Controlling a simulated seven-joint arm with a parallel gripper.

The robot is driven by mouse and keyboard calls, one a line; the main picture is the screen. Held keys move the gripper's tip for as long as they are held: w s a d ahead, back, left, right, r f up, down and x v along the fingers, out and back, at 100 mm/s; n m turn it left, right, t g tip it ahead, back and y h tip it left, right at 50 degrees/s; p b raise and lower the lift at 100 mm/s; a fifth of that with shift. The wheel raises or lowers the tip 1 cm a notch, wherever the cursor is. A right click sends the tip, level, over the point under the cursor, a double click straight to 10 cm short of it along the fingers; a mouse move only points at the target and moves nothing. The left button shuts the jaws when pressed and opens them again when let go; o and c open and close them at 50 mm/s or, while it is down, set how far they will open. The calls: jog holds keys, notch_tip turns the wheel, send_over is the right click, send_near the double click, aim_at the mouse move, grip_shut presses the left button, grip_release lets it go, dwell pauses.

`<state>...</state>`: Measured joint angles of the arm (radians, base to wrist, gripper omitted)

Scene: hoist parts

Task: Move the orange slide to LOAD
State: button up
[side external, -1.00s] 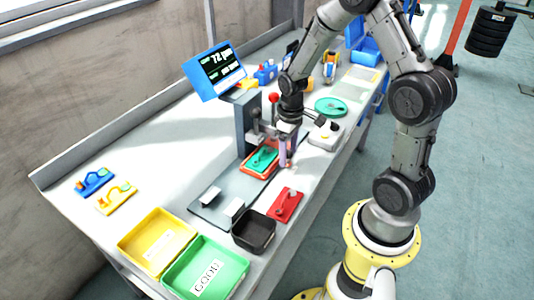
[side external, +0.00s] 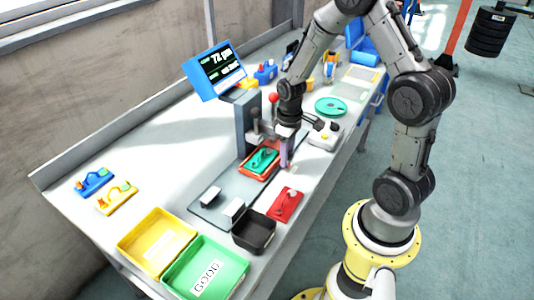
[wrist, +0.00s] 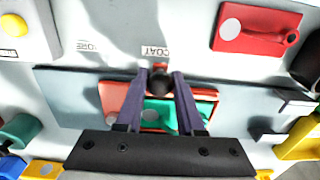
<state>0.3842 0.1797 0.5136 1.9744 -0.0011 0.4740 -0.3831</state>
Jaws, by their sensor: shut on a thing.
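The orange slide (side external: 248,174) sits on the grey base plate beside the upright column, with a teal part (side external: 262,158) lying on it. In the wrist view the slide (wrist: 205,101) lies beneath my fingers, and the teal part (wrist: 158,115) shows between them. My gripper (side external: 286,164) is at the slide's near side. In the wrist view my gripper (wrist: 160,76) is shut on a dark round knob (wrist: 160,84) at the slide's edge. A small white label (wrist: 155,51) lies just beyond the fingertips; its letters are hard to read, perhaps LOAD.
A red part (side external: 287,204) and a black bin (side external: 254,232) are near the front edge. Yellow (side external: 157,242) and green (side external: 206,268) bins stand at the front left. A grey column (side external: 246,122) rises close to my gripper. A second faint label (wrist: 90,46) is on the table.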

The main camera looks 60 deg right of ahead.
jog(key=a, duration=0.9)
jog(key=shift+a, duration=0.2)
jog(key=o, duration=0.9)
jog(key=shift+o, duration=0.2)
notch_tip(320, 180, up, 9)
